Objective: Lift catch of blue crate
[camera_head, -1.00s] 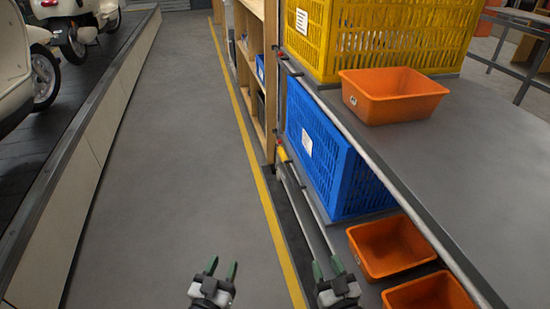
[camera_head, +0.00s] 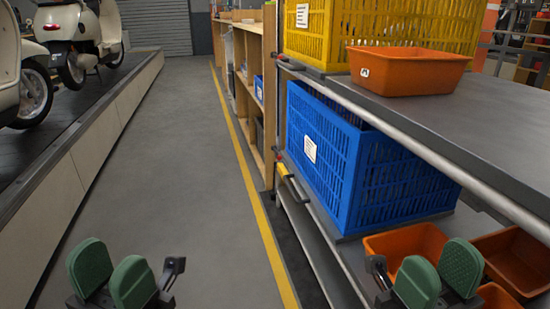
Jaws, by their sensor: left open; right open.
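The blue crate (camera_head: 370,175) stands on the rack's lower shelf, with a white label on its aisle-facing side. At the shelf edge by its far end is a small yellow piece (camera_head: 284,170) with a dark bar beside it; I cannot tell whether this is the catch. My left gripper (camera_head: 111,274) is open and empty, low over the aisle side at the bottom left. My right gripper (camera_head: 440,274) is open and empty, low in front of the orange bins. Both have green finger pads and are well apart from the crate.
A yellow crate (camera_head: 380,28) and an orange bin (camera_head: 408,72) stand on the upper shelf (camera_head: 470,110). Several orange bins (camera_head: 405,243) sit on the lower shelf. The grey aisle floor (camera_head: 170,160) is clear. Cream scooters stand on the conveyor at the left.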

